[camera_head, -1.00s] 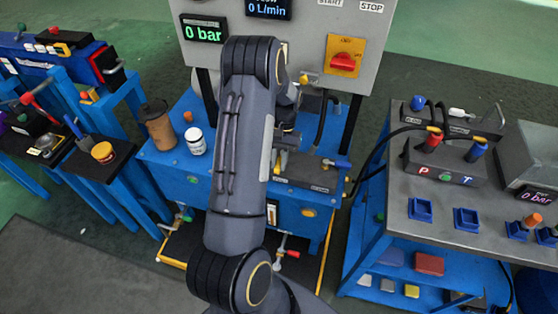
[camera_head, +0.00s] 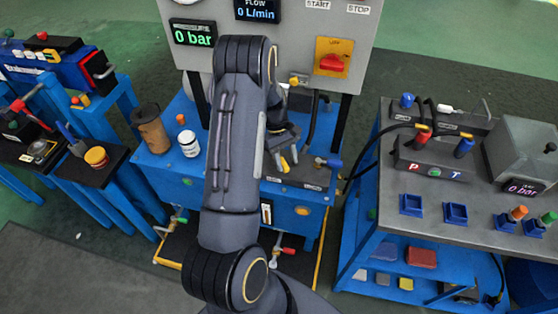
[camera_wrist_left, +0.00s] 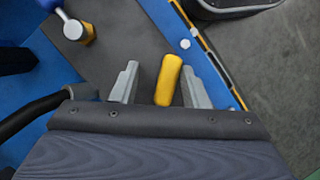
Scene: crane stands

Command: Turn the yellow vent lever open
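The yellow vent lever (camera_wrist_left: 168,80) stands between the two grey fingertips of my left gripper (camera_wrist_left: 159,67) in the left wrist view. The gripper is open around it. The lever lies close to the right finger, with a wider gap on the left; I cannot tell if it touches. In the head view, yellow parts (camera_head: 285,163) show just below my left gripper (camera_head: 283,150), at the dark plate on the blue stand. My arm hides part of the plate and the lever's base. My right gripper is not in view.
A blue-handled valve (camera_head: 328,162) sits right of the lever. A grey panel (camera_head: 300,50) with displays and a red knob (camera_head: 333,63) rises behind. A white jar (camera_head: 188,144) and brown canister (camera_head: 150,128) stand left. A black hose curves towards the right bench (camera_head: 395,200).

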